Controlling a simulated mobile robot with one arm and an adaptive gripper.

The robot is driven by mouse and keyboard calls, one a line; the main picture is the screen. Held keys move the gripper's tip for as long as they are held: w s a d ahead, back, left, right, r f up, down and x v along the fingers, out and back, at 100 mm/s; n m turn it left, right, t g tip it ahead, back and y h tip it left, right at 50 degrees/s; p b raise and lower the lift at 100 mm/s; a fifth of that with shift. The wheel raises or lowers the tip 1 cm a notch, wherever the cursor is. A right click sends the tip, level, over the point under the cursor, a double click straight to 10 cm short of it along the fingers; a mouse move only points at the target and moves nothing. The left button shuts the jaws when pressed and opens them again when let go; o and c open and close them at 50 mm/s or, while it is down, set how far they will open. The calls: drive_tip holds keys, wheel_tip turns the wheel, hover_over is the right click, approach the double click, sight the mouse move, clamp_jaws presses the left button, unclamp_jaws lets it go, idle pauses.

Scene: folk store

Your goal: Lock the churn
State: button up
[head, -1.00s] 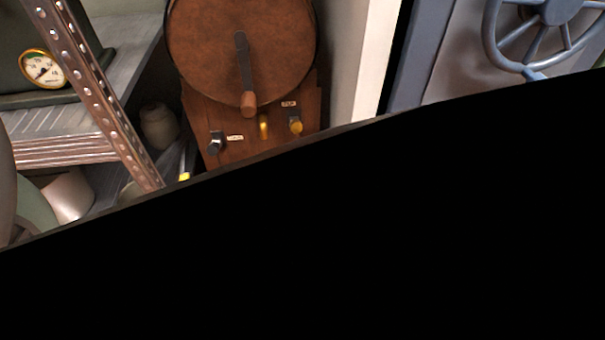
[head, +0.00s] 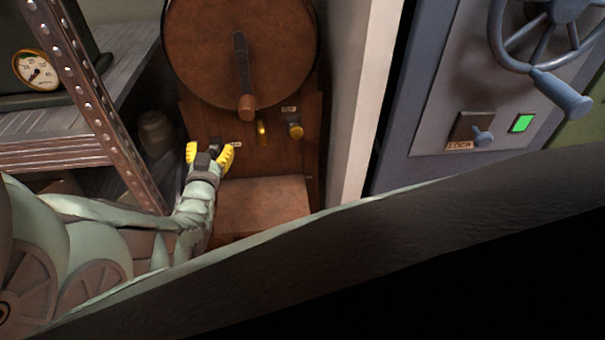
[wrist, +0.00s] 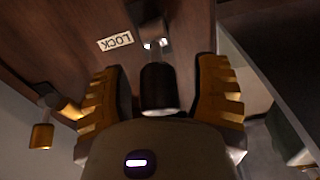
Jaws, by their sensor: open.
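The churn is a brown wooden drum (head: 205,60) with a crank handle (head: 244,80) hanging down its front. On the panel below it, at the left, is a dark lock lever (head: 215,143) beside a small label, partly hidden by my gripper. My gripper (head: 208,154) has yellow fingers and is at this lever. In the wrist view, the lever's black grip (wrist: 160,88) lies between the two open fingers (wrist: 162,103), with gaps on both sides. A label reading LOCK (wrist: 115,41) appears upside down there.
Two brass-coloured levers (head: 262,128) (head: 295,128) sit right of the lock lever. A riveted metal post (head: 95,100) stands left, near my arm. At right, a blue-grey door has a wheel (head: 545,30), its own LOCK switch (head: 480,137) and a green light (head: 522,123).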

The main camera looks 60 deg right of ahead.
drive_tip(key=shift+d, duration=0.1)
drive_tip(key=shift+c, duration=0.3)
clamp_jaws()
idle(0.4)
